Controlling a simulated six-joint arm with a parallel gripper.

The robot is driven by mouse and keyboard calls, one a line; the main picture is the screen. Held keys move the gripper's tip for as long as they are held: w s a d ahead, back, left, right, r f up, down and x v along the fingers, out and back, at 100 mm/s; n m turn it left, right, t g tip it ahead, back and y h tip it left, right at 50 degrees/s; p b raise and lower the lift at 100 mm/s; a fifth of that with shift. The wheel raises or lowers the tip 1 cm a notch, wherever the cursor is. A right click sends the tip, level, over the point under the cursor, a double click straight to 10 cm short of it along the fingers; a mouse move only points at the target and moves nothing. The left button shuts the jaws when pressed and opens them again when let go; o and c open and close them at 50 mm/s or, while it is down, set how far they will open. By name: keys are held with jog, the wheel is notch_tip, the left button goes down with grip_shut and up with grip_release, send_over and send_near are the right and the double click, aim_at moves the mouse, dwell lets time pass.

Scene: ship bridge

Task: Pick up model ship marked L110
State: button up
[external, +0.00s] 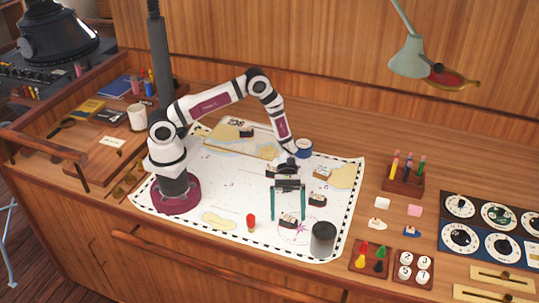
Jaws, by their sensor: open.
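Several small dark model ships with pale tops lie on the chart: one by the far edge (246,132), one to the right (322,173), one below that (317,200) and one near the front (288,221). Their markings are too small to read, so I cannot tell which is L110. My gripper (288,215) points down with its teal fingers apart and nothing gripped. In the picture its fingertips fall on either side of the front ship; I cannot tell how high above the chart they are. The gripper body may hide part of the chart.
A dark cylinder (323,240) stands close right of the front ship, and a red piece (250,222) stands to the left. A blue-and-white round container (304,148) is behind my gripper. A pen rack (404,180) and peg trays (370,258) are to the right.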

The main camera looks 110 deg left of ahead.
aim_at(289, 221)
jog(key=x, duration=0.2)
jog(key=shift+w+d+f, duration=0.15)
jog(key=shift+d, duration=0.15)
jog(key=c, duration=1.3)
